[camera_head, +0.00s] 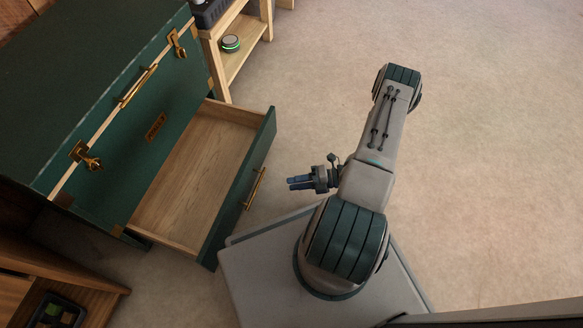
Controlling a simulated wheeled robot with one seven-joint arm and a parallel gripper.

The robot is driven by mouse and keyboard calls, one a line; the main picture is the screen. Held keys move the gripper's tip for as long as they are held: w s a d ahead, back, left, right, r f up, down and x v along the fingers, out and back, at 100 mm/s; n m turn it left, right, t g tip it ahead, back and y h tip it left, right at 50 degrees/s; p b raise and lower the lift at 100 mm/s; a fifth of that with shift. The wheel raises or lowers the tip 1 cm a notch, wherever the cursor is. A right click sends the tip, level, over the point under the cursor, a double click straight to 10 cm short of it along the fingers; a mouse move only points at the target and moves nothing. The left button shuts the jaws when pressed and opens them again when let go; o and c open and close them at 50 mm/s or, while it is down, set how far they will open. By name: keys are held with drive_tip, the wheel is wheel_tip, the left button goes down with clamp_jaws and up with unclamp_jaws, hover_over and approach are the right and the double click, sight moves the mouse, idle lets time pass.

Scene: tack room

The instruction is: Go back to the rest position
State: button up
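My arm (385,135) rises from my grey base (260,270) and folds back down at the elbow. My gripper (291,183) is at the left of the arm, pointing left toward the pulled-out drawer. It is apart from the drawer, and nothing shows between its dark blue fingers. The fingers look small and close together, so I cannot tell whether they are open or shut.
A green trunk (60,90) with brass latches stands at the left. Its lower wooden drawer (190,185) is pulled out, and looks empty. The carpet (500,150) at the right is clear.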

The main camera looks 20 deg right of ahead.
drive_tip(key=shift+r, duration=0.1)
drive_tip(key=w+a+r+n+g+h+p, duration=0.1)
drive_tip(key=w+r+n+g+h+p, duration=0.2)
drive_tip(key=r+n+p, duration=1.3)
drive_tip(key=a+r+n+g+h+p, duration=0.1)
drive_tip(key=r+n+g+h+p, duration=0.35)
drive_tip(key=r, duration=2.45)
drive_tip(key=s+a+r+n+t+h+p, duration=0.1)
drive_tip(key=r+n+p, duration=0.5)
drive_tip(key=r, duration=0.7)
drive_tip(key=s+a+r+n+t+h+p, duration=0.1)
drive_tip(key=s+r+n+h+p, duration=0.3)
drive_tip(key=r, duration=1)
drive_tip(key=s+a+r+n+t+h+p, duration=0.1)
drive_tip(key=s+r+n+t+h+p, duration=0.1)
drive_tip(key=r+n+p, duration=0.8)
wheel_tip(320, 180, up, 4)
drive_tip(key=shift+s+a+r+t+h, duration=0.15)
drive_tip(key=shift+s+a+t+h, duration=0.3)
drive_tip(key=shift+s, duration=0.7)
drive_tip(key=shift+d, duration=0.2)
